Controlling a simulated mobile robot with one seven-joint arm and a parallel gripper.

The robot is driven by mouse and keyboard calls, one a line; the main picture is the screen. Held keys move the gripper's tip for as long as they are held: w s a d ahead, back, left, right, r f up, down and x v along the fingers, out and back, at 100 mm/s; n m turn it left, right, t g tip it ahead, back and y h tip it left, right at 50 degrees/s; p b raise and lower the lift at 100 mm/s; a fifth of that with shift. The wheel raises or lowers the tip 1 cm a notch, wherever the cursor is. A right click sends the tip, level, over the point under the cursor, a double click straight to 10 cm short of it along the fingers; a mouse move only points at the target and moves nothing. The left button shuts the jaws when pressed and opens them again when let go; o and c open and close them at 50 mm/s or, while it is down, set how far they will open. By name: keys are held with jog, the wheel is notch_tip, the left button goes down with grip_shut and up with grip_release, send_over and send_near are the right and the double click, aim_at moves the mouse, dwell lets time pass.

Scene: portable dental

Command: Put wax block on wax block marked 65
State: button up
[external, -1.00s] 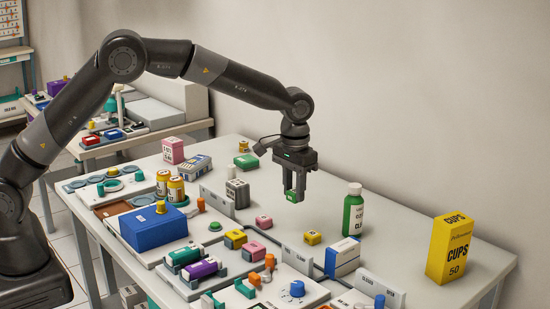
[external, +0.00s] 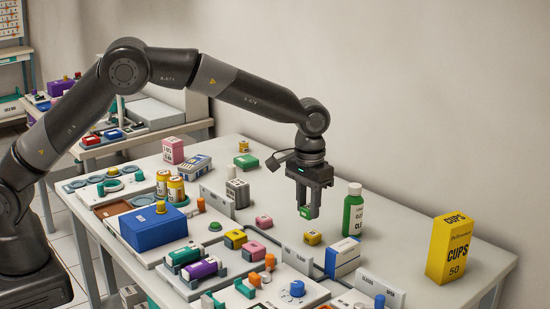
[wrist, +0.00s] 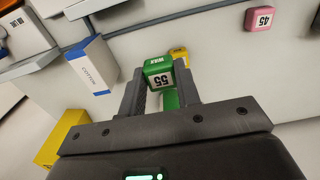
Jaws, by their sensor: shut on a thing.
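My gripper (external: 306,213) is shut on a green wax block (external: 304,211), held in the air above the table. In the wrist view the green block (wrist: 158,72) sits between the fingers and shows 55 on its label. A yellow block (external: 312,237) lies on the table below and slightly right of my gripper. In the wrist view the yellow block (wrist: 179,53) is partly hidden behind the held block. A pink block (external: 264,221) lies to the left; its label reads 45 in the wrist view (wrist: 262,18). I cannot read a 65 on any block.
A green bottle (external: 352,214) stands close to the right of my gripper. A white and blue cotton box (external: 343,257) is in front, and a tall yellow cups box (external: 452,250) stands far right. Trays with several items fill the front left. The table behind is mostly clear.

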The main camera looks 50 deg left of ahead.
aim_at(311, 234)
jog(key=w+a+f, duration=0.1)
jog(key=w+f, duration=0.1)
jog(key=w+a, duration=0.1)
jog(key=w, duration=0.1)
jog(key=shift+a+f, duration=0.3)
jog(key=shift+f, duration=2.05)
jog(key=shift+f, duration=0.15)
jog(key=o, duration=1)
jog(key=shift+c, duration=0.2)
